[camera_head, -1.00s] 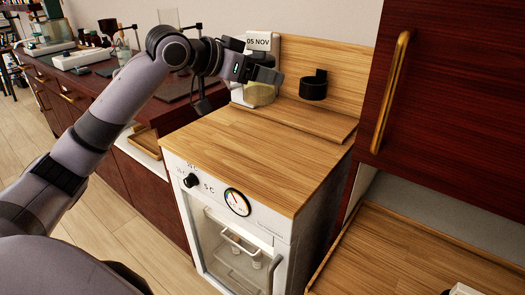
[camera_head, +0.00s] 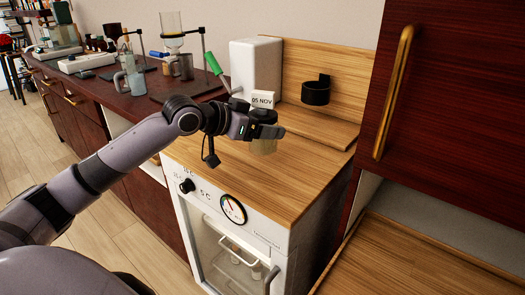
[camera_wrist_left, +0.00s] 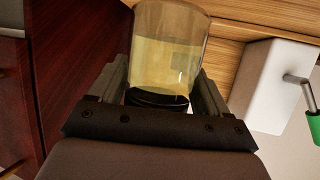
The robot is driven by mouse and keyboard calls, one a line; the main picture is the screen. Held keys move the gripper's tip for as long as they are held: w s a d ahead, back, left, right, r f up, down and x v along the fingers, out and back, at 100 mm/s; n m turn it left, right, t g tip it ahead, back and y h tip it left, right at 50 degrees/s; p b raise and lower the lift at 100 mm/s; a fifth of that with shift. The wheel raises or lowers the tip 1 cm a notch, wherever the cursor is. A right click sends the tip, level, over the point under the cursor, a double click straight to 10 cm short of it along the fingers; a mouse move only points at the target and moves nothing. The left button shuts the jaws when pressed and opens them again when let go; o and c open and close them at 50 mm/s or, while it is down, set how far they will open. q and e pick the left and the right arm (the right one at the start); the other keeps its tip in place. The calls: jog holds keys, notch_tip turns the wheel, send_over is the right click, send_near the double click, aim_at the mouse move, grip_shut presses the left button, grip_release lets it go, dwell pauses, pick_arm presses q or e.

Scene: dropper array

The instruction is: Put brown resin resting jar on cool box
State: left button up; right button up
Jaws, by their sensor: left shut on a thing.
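My left gripper (camera_head: 266,132) is shut on a resin jar (camera_head: 263,147), over the rear part of the cool box's wooden top (camera_head: 285,195). The jar looks pale yellow-amber, with a dark lid and a white "05 NOV" tag (camera_head: 262,100) above it. In the left wrist view the glass jar (camera_wrist_left: 168,50) sits between the two fingers. The cool box is white, with a knob, a dial gauge (camera_head: 233,209) and a glass door. I cannot tell whether the jar's base touches the wood. My right gripper is not in view.
A white box (camera_head: 256,68) with a green-handled crank (camera_head: 213,63) stands behind the jar. A black ring holder (camera_head: 316,91) is on the wooden back panel. A dark red cabinet (camera_head: 455,120) is at right. The front of the cool box top is clear.

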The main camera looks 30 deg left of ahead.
aim_at(263, 147)
pick_arm(q)
notch_tip(263, 147, down, 2)
notch_tip(263, 147, down, 4)
jog(key=shift+r+b, duration=0.1)
jog(key=shift+b, duration=0.2)
jog(key=o, duration=1.3)
jog(key=shift+f, duration=0.2)
jog(key=shift+r, duration=0.15)
